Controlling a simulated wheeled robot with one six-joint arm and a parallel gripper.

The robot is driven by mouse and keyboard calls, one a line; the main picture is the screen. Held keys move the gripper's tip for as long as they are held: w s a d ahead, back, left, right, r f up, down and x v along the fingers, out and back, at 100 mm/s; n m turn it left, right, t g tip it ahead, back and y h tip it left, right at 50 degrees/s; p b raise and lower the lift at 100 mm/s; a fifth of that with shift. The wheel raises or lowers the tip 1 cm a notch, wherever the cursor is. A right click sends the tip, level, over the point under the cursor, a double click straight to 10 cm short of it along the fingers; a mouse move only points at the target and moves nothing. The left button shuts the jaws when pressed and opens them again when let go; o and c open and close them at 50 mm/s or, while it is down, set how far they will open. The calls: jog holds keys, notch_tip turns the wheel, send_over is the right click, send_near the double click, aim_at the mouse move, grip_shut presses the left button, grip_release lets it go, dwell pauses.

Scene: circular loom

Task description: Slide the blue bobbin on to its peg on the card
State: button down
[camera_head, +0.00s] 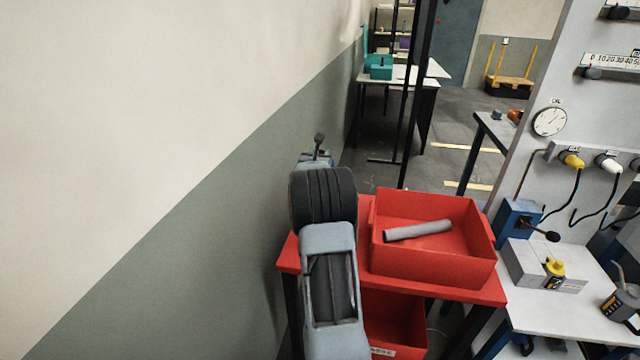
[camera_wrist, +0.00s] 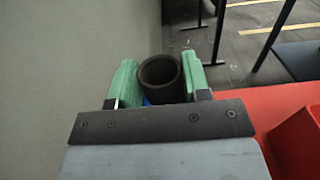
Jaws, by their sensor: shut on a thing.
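My gripper (camera_wrist: 158,80) shows in the wrist view with green pads on both sides of a dark hollow tube. I take this tube to be the core of the blue bobbin (camera_wrist: 163,88); a small sliver of blue shows below its left side. The tube's open end faces the camera, and most of the bobbin is hidden behind the dark wrist plate. In the head view my gripper (camera_head: 319,156) is mostly hidden behind my own wrist, near the wall and beyond the red table's far left corner. I cannot make out the card or its peg in either view.
A red tray (camera_head: 440,266) with a grey tube (camera_head: 417,231) in it stands on the red table (camera_head: 470,291). The wall (camera_head: 200,250) runs close on the left. A white bench (camera_head: 555,318) with gauges and plugs is at right. Open floor lies beyond.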

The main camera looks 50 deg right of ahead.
jog(key=shift+r+b, duration=0.4)
jog(key=shift+r, duration=0.75)
notch_tip(320, 180, up, 18)
jog(key=p, duration=0.7)
jog(key=shift+f+p, duration=0.2)
jog(key=shift+p, duration=0.2)
